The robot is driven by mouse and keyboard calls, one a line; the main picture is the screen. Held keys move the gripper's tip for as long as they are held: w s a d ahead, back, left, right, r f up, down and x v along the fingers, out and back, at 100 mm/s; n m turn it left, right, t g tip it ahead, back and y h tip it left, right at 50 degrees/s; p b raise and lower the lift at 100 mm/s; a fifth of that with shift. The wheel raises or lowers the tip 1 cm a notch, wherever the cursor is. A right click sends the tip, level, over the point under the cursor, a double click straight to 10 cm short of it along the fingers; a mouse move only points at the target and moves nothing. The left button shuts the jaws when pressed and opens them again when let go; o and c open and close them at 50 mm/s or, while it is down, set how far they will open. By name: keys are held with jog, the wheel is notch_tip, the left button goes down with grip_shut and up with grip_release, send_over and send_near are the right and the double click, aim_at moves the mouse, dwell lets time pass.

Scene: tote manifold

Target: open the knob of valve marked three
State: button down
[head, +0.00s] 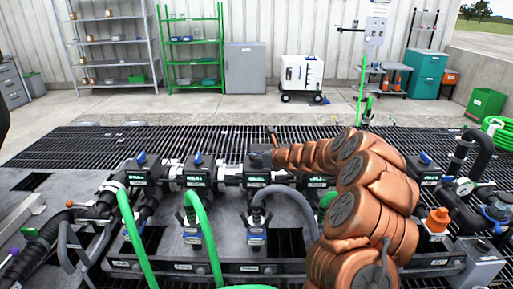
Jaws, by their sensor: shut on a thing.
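A row of valves with blue knobs and small green labels stands on the grey manifold bench (200,257). The first valve (140,172) and second valve (197,172) from the left show their blue knobs. The third valve from the left (257,181) has its top covered by my gripper (260,156). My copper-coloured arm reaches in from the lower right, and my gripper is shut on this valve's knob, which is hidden. The label numbers are too small to read, so I cannot tell the marks or how far the knob is turned.
Green hoses (206,245) and a grey hose (291,191) rise in front of the valves. An orange knob (437,220) and a gauge (464,187) are at the right. Behind are floor grating, shelves (193,39), a grey cabinet (246,68) and a white wheeled unit (301,74).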

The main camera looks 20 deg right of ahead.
jog(key=shift+r+n+g+y+p, duration=0.2)
jog(key=shift+n+g+y+p, duration=0.95)
jog(key=shift+p, duration=2)
jog(key=n+y+p, duration=0.2)
jog(key=shift+f+n+g+y, duration=0.2)
jog(key=shift+n+g+y, duration=0.15)
jog(key=shift+n+g+y+p, duration=0.6)
jog(key=shift+n+g+y, duration=0.3)
jog(key=shift+n+g, duration=0.25)
jog(key=shift+f+n+g, duration=0.1)
jog(key=shift+n+g, duration=0.15)
jog(key=shift+n, duration=0.2)
jog(key=shift+n+g+y+p, duration=0.3)
jog(key=shift+n+g+y, duration=0.5)
jog(key=shift+n+g, duration=0.15)
jog(key=c, duration=1.1)
grip_release()
jog(key=shift+c, duration=0.2)
jog(key=shift+r, duration=0.25)
